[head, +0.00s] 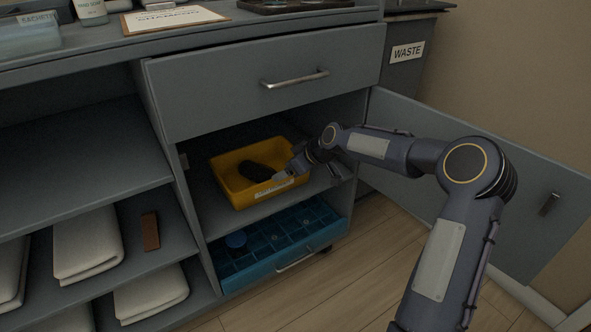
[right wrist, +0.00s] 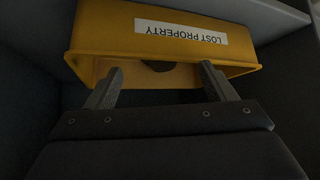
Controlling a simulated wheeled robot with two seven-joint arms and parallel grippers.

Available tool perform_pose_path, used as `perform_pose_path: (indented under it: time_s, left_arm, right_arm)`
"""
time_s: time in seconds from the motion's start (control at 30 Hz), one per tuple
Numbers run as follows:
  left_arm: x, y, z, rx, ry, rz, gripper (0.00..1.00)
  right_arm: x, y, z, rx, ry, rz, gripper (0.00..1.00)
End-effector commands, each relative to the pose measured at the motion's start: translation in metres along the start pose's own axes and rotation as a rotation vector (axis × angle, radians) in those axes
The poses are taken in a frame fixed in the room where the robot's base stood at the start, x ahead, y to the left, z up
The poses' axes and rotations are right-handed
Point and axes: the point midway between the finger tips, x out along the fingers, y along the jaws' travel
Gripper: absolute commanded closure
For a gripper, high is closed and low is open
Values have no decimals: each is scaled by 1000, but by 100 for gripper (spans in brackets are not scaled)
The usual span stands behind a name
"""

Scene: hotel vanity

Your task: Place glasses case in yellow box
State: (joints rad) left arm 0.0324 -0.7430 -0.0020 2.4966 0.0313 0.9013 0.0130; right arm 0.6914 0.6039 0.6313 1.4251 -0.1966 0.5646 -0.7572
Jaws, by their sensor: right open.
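The yellow box (head: 230,195), labelled "LOST PROPERTY", sits on the upper shelf of the open cabinet. A dark, rounded, elongated object (head: 257,173), which looks like the glasses case, lies inside it on the box floor. My right gripper (head: 281,175) is at the box's front right edge, open and with nothing between its fingers. In the right wrist view the open fingers (right wrist: 161,76) point at the yellow box (right wrist: 105,38), and a small part of the dark object (right wrist: 157,66) shows past its rim. My left gripper is not in view.
A blue compartment drawer (head: 275,241) with a round blue item is below the box. The cabinet door (head: 530,200) stands open at the right; a closed drawer (head: 270,85) is above. Towels (head: 88,242) and a brown block-like item (head: 150,231) lie on the left shelves.

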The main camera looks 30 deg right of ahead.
Motion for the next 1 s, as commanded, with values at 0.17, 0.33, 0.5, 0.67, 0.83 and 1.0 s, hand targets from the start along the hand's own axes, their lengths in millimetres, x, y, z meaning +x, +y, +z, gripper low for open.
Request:
perform_pose_path:
  time_s: [0.17,0.33,0.5,0.67,0.83,1.0]
  left_arm:
    - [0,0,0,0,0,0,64]
    - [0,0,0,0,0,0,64]
    - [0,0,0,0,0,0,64]
    - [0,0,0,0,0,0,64]
    - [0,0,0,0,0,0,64]
    - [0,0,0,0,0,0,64]
  right_arm:
    - [0,-2,-1,-2,-1,-1,23]
    - [-20,-26,-5,-7,-39,-1,23]
    - [-82,-89,5,35,-142,26,23]
    - [-153,-151,44,174,-214,77,23]
    - [-211,-214,108,395,-224,94,23]
    - [-232,-261,160,580,-205,51,23]
